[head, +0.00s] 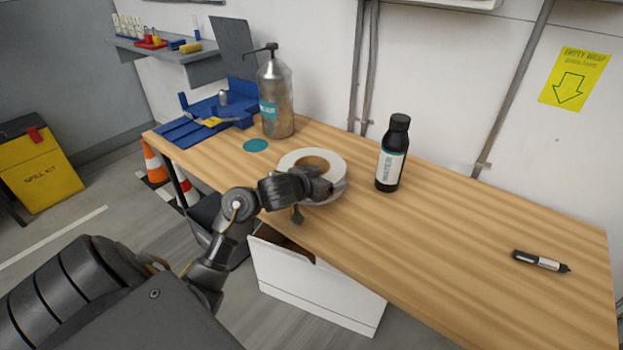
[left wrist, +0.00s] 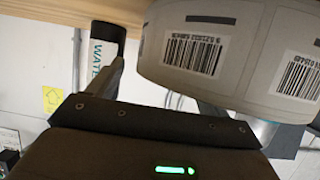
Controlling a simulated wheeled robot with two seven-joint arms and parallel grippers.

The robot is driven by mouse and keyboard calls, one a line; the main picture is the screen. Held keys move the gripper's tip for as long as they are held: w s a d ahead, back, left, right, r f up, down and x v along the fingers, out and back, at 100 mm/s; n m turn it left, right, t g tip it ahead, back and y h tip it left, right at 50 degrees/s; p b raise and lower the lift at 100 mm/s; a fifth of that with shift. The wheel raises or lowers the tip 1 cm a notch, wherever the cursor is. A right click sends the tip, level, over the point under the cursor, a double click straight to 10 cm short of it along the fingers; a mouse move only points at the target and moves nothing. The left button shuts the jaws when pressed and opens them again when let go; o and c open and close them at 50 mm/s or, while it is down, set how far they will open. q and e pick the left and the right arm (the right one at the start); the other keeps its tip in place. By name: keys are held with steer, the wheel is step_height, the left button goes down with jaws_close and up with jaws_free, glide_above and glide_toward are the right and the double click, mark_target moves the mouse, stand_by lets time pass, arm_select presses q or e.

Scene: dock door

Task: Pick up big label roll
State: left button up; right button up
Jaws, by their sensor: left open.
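The big label roll (head: 334,162) is a white roll with a brown core. It lies flat on the wooden table (head: 450,215), near its front edge. My left gripper (head: 312,196) is at the roll's front side, with its fingers close to the rim. In the left wrist view the roll (left wrist: 232,58) fills the upper right, with barcode labels on its side. One finger (left wrist: 117,75) shows left of the roll, with a gap between them. The other finger is hidden there. The left gripper is open. My right gripper is in neither view.
A black water bottle (head: 392,155) stands right of the roll. A silver pump bottle (head: 275,98), a teal disc (head: 255,145) and a blue organizer (head: 208,118) are at the far left. A marker (head: 540,261) lies at the right. A white box (head: 310,285) is below the table's front edge.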

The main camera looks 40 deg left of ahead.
arm_select(q)
steer(key=shift+w+f, duration=0.1)
steer(key=shift+w, duration=0.2)
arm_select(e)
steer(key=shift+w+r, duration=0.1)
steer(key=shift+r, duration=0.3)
arm_select(q)
steer(key=c, duration=1.6)
steer(key=shift+c, duration=0.5)
